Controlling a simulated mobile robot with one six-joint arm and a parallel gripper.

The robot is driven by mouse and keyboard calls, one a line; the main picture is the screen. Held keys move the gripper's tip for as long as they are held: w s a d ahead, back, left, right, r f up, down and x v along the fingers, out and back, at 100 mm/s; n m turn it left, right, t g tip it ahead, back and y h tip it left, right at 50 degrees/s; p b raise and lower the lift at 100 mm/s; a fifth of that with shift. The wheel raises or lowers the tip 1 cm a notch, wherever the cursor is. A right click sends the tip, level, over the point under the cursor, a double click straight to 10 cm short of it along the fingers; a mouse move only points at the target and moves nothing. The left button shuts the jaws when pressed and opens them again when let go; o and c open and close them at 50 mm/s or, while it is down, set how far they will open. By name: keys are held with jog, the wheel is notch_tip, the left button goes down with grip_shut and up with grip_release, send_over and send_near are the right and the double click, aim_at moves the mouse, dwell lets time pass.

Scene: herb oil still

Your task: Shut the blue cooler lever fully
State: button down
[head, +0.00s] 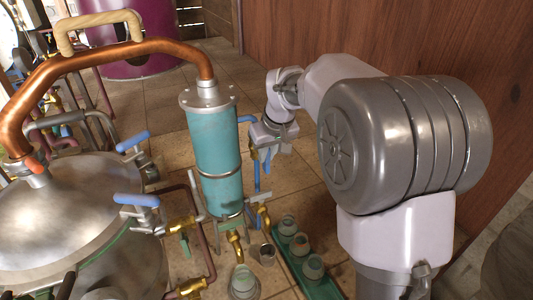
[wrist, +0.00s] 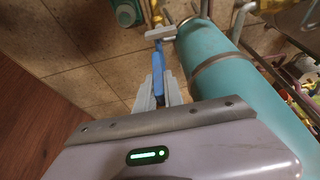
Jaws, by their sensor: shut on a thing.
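The cooler is a teal cylinder (head: 218,155) with metal end caps, upright in the middle of the head view; it also shows in the wrist view (wrist: 218,70). A blue lever (head: 257,180) stands along the cooler's right side and looks roughly upright. In the wrist view the blue lever (wrist: 157,62) runs between my fingers toward a pale metal fitting beside the cooler. My gripper (head: 264,157) is at the lever's upper part, and its fingers (wrist: 158,92) are shut on it. The gripped end is partly hidden by the fingers.
Blue-handled levers (head: 133,142) (head: 136,200) are on the steel still at the left. A copper pipe (head: 110,55) arches to the cooler's top. A green tray (head: 322,282) with several jars stands on the floor below. A wooden wall (head: 400,40) is at the right.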

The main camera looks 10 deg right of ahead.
jog(key=shift+d+r+y+p, duration=0.1)
jog(key=shift+d+y+p, duration=0.15)
jog(key=shift+y+p, duration=0.5)
jog(key=shift+w+d+f+m+g+y+b, duration=0.15)
jog(key=shift+d+f+m+y+b, duration=0.45)
jog(key=shift+y, duration=1.95)
jog(key=shift+a+f+m+g+y+p, duration=0.2)
jog(key=shift+m+y, duration=0.75)
jog(key=shift+y, duration=1.6)
jog(key=shift+w+d+f+m+g+y+b, duration=0.15)
jog(key=shift+d+f+m+y+b, duration=0.5)
jog(key=shift+y, duration=1.9)
jog(key=shift+s+a+r, duration=0.1)
jog(key=shift+a+r, duration=0.05)
jog(key=shift+a, duration=0.05)
jog(key=c, duration=1.5)
grip_release()
jog(key=shift+o, duration=0.2)
